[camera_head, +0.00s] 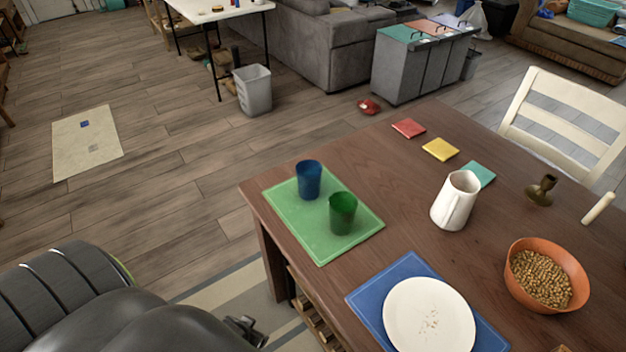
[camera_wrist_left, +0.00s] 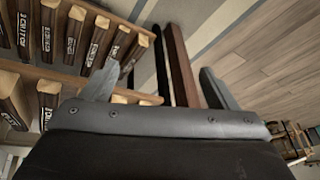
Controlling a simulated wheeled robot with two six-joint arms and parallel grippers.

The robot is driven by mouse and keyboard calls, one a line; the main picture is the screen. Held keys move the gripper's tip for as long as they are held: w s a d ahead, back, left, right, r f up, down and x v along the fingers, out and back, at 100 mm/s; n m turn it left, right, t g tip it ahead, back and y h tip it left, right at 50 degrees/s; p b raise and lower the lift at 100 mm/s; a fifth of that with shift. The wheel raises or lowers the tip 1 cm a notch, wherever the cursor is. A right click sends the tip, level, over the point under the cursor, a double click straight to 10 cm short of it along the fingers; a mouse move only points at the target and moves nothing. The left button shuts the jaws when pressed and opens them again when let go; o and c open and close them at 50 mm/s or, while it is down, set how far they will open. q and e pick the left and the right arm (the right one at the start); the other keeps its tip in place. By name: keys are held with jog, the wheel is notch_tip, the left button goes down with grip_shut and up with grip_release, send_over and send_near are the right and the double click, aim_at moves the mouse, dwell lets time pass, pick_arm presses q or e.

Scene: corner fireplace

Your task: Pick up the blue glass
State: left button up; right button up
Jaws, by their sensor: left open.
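The blue glass (camera_head: 309,180) stands upright on a green mat (camera_head: 322,246) at the left corner of the wooden table. A green glass (camera_head: 342,213) stands on the same mat, to the right and nearer. My left gripper (camera_head: 245,330) is low beside the table's left side, apart from both glasses. In the left wrist view my left gripper (camera_wrist_left: 160,90) has its fingers spread with nothing between them. The glasses are not visible in that view. My right gripper is not in view.
A blue mat (camera_head: 363,296) with a white plate (camera_head: 428,318), a white pitcher (camera_head: 455,200) and an orange bowl (camera_head: 520,292) are on the table (camera_head: 405,165). The wrist view shows a rack of labelled dark blocks (camera_wrist_left: 75,30) close by.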

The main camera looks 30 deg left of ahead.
pick_arm(q)
jog(key=w+r+t, duration=0.1)
jog(key=w+r, duration=0.4)
jog(key=r, duration=0.4)
notch_tip(320, 180, up, 26)
jog(key=t+p, duration=0.2)
jog(key=t, duration=0.6)
send_over(303, 187)
jog(key=s+d, duration=0.2)
jog(key=s, duration=1.2)
jog(key=shift+h, duration=0.3)
jog(key=x, duration=1)
jog(key=shift+w+r, duration=0.1)
jog(key=shift+w, duration=0.35)
jog(key=shift+a+x, duration=0.15)
jog(key=shift+x, duration=1.05)
jog(key=shift+a+x, duration=0.2)
jog(key=shift+x, duration=1.05)
jog(key=shift+w, duration=0.55)
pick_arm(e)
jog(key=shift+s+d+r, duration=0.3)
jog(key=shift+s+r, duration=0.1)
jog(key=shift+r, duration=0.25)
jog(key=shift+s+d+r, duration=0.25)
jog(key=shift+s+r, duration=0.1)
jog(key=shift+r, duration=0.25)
pick_arm(q)
jog(key=c, duration=1.2)
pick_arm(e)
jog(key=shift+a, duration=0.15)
